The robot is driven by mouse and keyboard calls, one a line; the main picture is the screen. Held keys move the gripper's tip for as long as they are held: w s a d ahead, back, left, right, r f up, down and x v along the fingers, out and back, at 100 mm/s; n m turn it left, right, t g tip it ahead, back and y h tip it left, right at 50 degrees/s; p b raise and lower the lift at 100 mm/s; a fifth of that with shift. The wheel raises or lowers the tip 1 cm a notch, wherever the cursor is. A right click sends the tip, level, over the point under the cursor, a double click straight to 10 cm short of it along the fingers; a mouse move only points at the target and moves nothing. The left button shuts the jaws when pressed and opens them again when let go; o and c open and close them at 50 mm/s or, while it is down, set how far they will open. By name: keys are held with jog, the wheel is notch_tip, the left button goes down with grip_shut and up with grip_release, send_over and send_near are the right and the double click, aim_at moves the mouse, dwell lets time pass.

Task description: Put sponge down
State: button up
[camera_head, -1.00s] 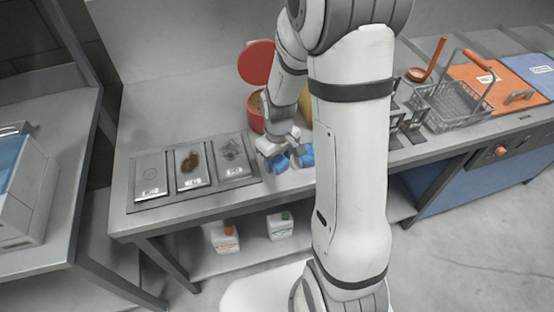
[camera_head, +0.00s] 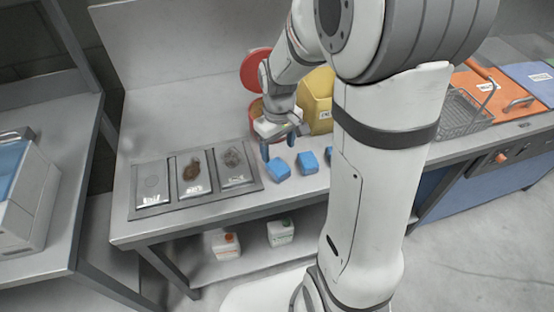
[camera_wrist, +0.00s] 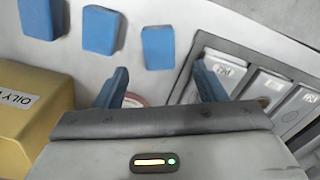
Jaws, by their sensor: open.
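Three blue sponges lie in a row on the metal counter: one nearest the trays (camera_head: 279,169), a middle one (camera_head: 307,162) and one partly hidden behind my arm (camera_head: 328,154). In the wrist view they also show near the top: the nearest to the trays (camera_wrist: 158,47), the middle one (camera_wrist: 100,29) and the far one (camera_wrist: 40,18). My gripper (camera_head: 278,146) is above the counter, just behind the sponge nearest the trays. Its blue fingers (camera_wrist: 160,83) are apart with no sponge between them.
Three inset trays (camera_head: 191,172), two of them stained, are left of the sponges. A red bin (camera_head: 255,108) with its lid raised and a yellow container (camera_head: 318,98) stand behind my gripper. A wire basket (camera_head: 463,112) is at right. The counter's front edge runs close to the sponges.

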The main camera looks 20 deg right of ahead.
jog(key=s+r+m+t, duration=0.3)
jog(key=s+r+m, duration=0.1)
jog(key=s+r, duration=0.7)
jog(key=s, duration=0.3)
jog(key=shift+a+m, duration=0.15)
jog(key=shift+m, duration=0.15)
jog(key=shift+o, duration=0.4)
jog(key=shift+w, duration=0.15)
dwell(0.3)
